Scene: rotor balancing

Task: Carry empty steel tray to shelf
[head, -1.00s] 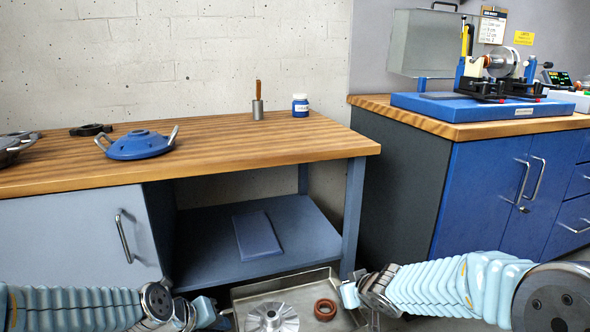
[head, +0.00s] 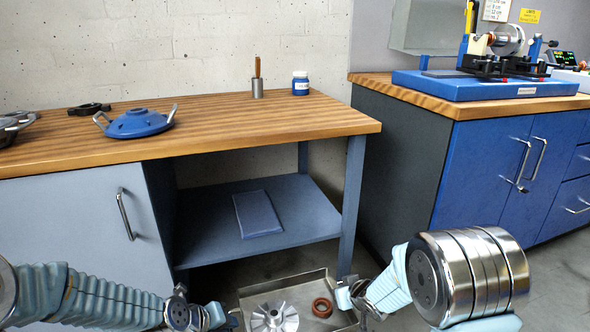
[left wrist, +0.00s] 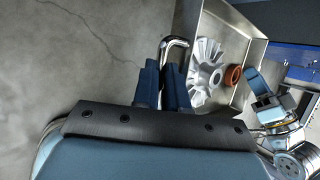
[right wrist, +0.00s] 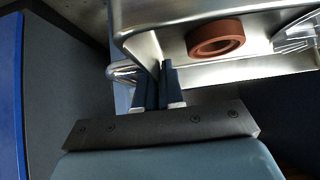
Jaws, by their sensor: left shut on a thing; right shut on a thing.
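The steel tray (head: 318,273) shows at the bottom of the head view, in front of the workbench. It is not empty: a silver finned wheel (head: 275,318) and a reddish-brown ring (head: 322,307) lie in it. My left gripper (head: 226,318) is at its left side; the left wrist view shows its jaws (left wrist: 174,72) shut on the bent bar handle (left wrist: 176,43). My right gripper (head: 349,296) is at the right side; its jaws (right wrist: 167,75) are shut on the handle by the tray wall (right wrist: 150,48). The low shelf (head: 295,208) is under the bench.
A blue-grey flat pad (head: 257,214) lies on the low shelf, with bare room around it. The bench leg (head: 353,205) stands at the shelf's right. The bench top (head: 230,128) carries a blue cover (head: 137,124). A blue cabinet (head: 490,175) stands at the right.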

